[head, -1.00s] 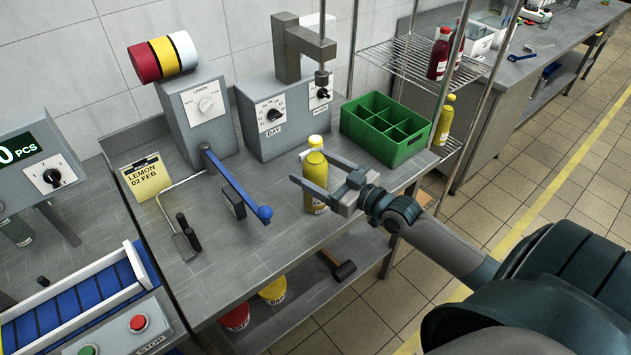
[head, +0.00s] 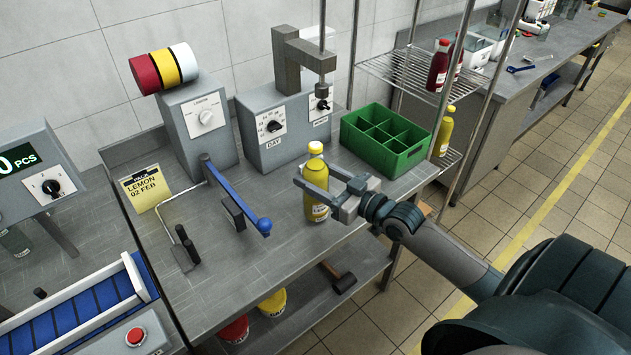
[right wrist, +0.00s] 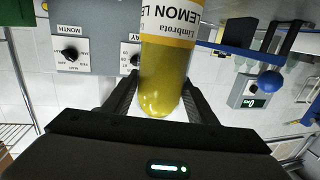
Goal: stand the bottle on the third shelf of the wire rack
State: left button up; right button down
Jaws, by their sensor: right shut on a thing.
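The yellow bottle (head: 317,205), with a yellow cap, stands upright at the front of the steel bench. My right gripper (head: 315,180) is shut on its body, one finger on each side. In the right wrist view the bottle (right wrist: 163,75) sits between the fingers (right wrist: 163,100), its lemon label upside down in the picture. I cannot tell whether its base touches the bench. The wire rack (head: 403,66) stands beyond the bench's right end. A visible upper shelf holds red bottles (head: 437,68); a lower one holds another yellow bottle (head: 443,134). My left gripper is not in view.
A green divided crate (head: 412,158) stands on the bench between bottle and rack. Grey machines (head: 283,130) stand behind the bottle, and a blue-handled lever (head: 237,197) to its left. Rack posts (head: 486,110) rise at the rack's front. Under the bench is a lower shelf with a mallet (head: 343,281).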

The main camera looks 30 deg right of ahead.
notch_tip(320, 180, up, 3)
jog(key=shift+f+b, duration=0.15)
jog(key=shift+b, duration=0.15)
pick_arm(q)
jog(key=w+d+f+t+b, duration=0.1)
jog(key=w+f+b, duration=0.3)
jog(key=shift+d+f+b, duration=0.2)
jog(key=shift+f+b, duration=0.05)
jog(key=shift+b, duration=0.05)
pick_arm(e)
jog(key=w+d+r, duration=0.1)
jog(key=d+r, duration=0.6)
jog(key=d, duration=0.4)
jog(key=shift+w+d, duration=0.3)
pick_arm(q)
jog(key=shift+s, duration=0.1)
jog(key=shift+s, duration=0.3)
pick_arm(e)
jog(key=shift+a+f, duration=0.1)
